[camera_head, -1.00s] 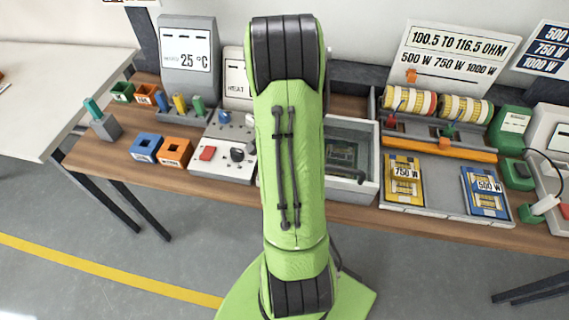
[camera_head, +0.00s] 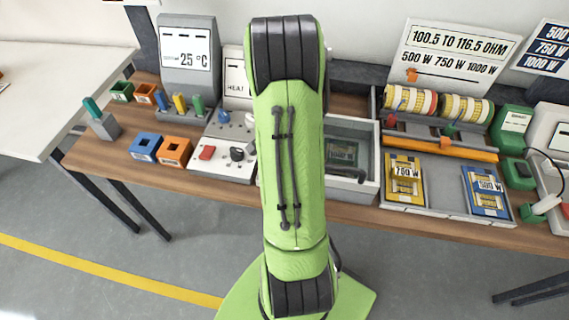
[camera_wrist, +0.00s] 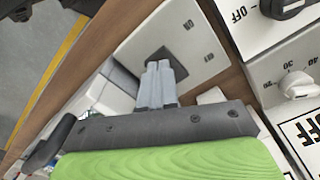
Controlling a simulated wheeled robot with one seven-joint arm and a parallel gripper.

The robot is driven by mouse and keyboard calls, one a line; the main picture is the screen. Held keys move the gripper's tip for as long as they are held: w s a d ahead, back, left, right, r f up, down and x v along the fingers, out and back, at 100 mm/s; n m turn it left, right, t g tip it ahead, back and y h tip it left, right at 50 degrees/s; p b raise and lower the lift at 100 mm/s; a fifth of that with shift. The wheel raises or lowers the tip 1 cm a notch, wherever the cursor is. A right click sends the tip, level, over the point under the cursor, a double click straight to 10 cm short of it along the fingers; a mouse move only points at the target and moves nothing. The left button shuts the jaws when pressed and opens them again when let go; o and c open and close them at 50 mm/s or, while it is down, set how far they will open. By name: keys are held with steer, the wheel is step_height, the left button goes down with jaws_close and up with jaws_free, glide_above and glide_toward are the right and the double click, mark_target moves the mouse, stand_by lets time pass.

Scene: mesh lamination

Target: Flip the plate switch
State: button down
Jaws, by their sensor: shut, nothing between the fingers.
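In the wrist view, my gripper (camera_wrist: 160,68) is shut and empty. Its two grey fingers lie side by side, with their tips over a dark square (camera_wrist: 166,58) on a white plate (camera_wrist: 190,30). Small black marks stand on the plate beside the square. The square looks like the plate switch, but the fingers partly cover it. I cannot tell its position or whether the tips touch it. In the head view, my green arm hides the gripper and that spot.
A white panel with a black knob (camera_wrist: 285,6) and a white knob (camera_wrist: 298,84) is right of the gripper in the wrist view. In the head view, a control panel (camera_head: 222,170) stands left of my arm and a grey open box (camera_head: 367,178) right.

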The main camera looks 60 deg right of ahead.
steer(key=shift+f+b, duration=0.55)
steer(key=shift+f, duration=0.15)
step_height(320, 180, up, 7)
steer(key=p, duration=0.5)
steer(key=shift+r+p, duration=0.15)
steer(key=shift+p, duration=0.2)
stand_by(0.4)
steer(key=w+a+r+n+t+h, duration=0.15)
steer(key=w+a+r+n, duration=0.25)
steer(key=a+r+n, duration=0.75)
steer(key=s+a+r+n+t, duration=0.2)
steer(key=s+a+r+n, duration=0.2)
steer(key=a, duration=0.3)
steer(key=s+a+r+n+t+y, duration=0.1)
steer(key=s+a+r+n, duration=0.3)
steer(key=a, duration=0.4)
steer(key=shift+s+a+t, duration=0.15)
steer(key=shift+s+t, duration=0.4)
steer(key=shift+s, duration=0.1)
